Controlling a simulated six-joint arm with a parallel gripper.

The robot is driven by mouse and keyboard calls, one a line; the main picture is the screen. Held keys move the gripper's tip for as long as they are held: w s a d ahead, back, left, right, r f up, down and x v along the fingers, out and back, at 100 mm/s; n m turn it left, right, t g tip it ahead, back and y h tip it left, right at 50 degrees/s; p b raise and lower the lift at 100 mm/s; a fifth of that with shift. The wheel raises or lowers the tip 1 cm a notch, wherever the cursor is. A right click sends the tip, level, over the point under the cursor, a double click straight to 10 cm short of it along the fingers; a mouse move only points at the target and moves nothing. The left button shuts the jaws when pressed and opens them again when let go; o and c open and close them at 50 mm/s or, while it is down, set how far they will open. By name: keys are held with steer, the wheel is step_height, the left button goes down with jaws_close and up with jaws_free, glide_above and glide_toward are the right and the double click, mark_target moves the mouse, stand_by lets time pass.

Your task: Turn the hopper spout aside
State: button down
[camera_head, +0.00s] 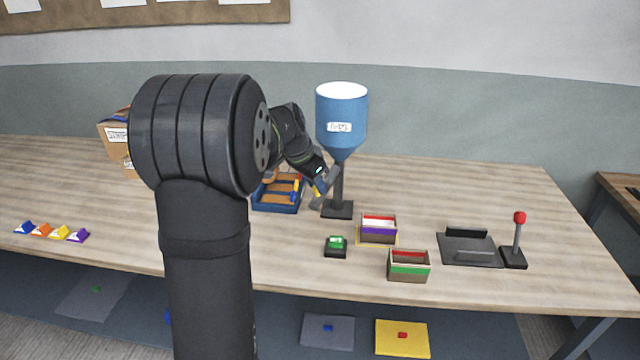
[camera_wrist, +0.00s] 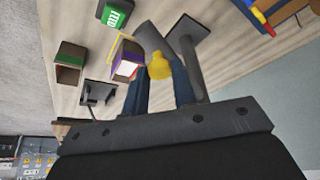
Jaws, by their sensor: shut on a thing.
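The blue hopper (camera_head: 341,112) stands on a dark post with a flat base (camera_head: 337,210) near the table's middle. Its grey spout (camera_wrist: 149,38) shows in the wrist view as a slanted tube beside the post (camera_wrist: 190,68). A yellow grip (camera_wrist: 159,67) sits at the spout's near end. My gripper (camera_wrist: 160,73) has its two blue fingers on either side of the yellow grip, shut on it. In the head view my gripper (camera_head: 321,187) is just left of the post, under the hopper cone. Most of the spout is hard to make out there.
A purple-banded box (camera_head: 378,230) stands inside a yellow outline, right of the hopper base. A green-topped device (camera_head: 336,247) and a green-banded box (camera_head: 408,267) are nearer. A red-knobbed lever (camera_head: 518,238) is far right. A blue tray (camera_head: 276,208) lies left of the post.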

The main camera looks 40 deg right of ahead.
steer(key=shift+w, duration=0.1)
stand_by(0.3)
steer(key=c, duration=1.2)
jaws_free()
steer(key=shift+o, duration=0.2)
steer(key=shift+a+r, duration=0.1)
steer(key=v, duration=1.7)
steer(key=x, duration=1.7)
